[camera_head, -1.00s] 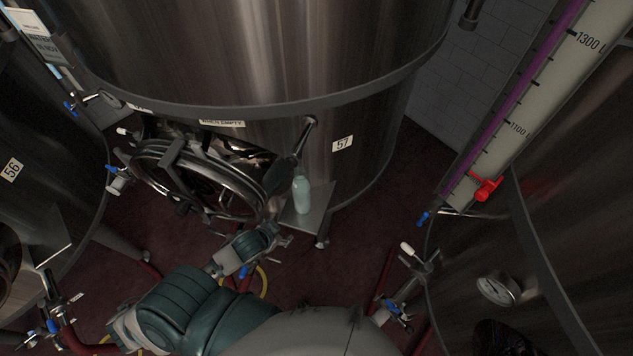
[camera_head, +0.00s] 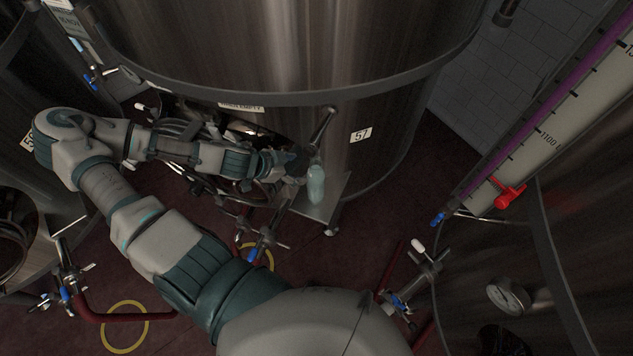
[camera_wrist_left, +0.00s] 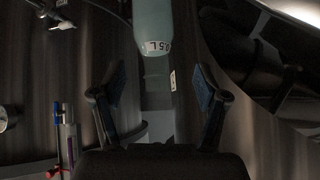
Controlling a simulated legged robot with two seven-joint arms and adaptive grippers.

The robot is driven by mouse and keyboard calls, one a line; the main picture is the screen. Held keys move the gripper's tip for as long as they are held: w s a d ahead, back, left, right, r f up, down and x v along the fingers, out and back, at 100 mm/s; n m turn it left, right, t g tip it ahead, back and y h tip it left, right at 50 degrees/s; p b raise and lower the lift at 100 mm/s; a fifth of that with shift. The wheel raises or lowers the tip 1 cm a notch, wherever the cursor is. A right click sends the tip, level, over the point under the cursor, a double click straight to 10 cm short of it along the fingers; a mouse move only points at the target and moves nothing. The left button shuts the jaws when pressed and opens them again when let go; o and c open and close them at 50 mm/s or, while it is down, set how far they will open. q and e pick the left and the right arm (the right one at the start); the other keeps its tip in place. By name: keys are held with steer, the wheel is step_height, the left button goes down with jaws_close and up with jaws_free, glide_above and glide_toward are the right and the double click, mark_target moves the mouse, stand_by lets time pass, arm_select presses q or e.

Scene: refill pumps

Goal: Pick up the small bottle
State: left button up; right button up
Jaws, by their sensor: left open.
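The small bottle (camera_head: 316,184) is pale green and stands upright on a small metal shelf (camera_head: 330,205) at the front of tank 57. In the left wrist view the bottle (camera_wrist_left: 154,28) shows at the top centre with a "0.5 L" label, beyond the fingertips. My left gripper (camera_head: 300,170) is just left of the bottle in the head view. My right gripper is in neither view.
The tank (camera_head: 270,50) curves behind the shelf, with its open round hatch and a dark handle (camera_head: 321,128) close beside my left gripper. Red hoses (camera_head: 125,317) and valves (camera_head: 262,245) are below. Another tank with a gauge (camera_head: 508,296) stands at right. Floor right of the shelf is clear.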

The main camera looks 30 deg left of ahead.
arm_select(q)
step_height(320, 180, up, 9)
steer(key=s+g, duration=0.1)
steer(key=g, duration=0.1)
steer(key=b, duration=0.3)
glide_toward(321, 168)
steer(key=shift+n+y, duration=0.3)
steer(key=shift+n, duration=0.1)
steer(key=x, duration=0.2)
steer(key=a+x, duration=0.1)
steer(key=x, duration=0.1)
steer(key=shift+w+d+f, duration=0.1)
steer(key=shift+w+f, duration=0.15)
steer(key=shift+w, duration=0.05)
steer(key=shift+w+d+f, duration=0.15)
steer(key=shift+w+f, duration=0.05)
steer(key=shift+f, duration=0.1)
steer(key=shift+w+d+f, duration=0.15)
steer(key=shift+d+f, duration=0.1)
steer(key=shift+d, duration=0.2)
steer(key=x, duration=0.4)
steer(key=shift+d+f, duration=0.2)
steer(key=shift+f, duration=0.25)
steer(key=shift+w+a, duration=0.1)
steer(key=shift+a, duration=0.25)
steer(key=shift+c, duration=0.2)
steer(key=c, duration=1.2)
steer(key=shift+d, duration=0.45)
jaws_close()
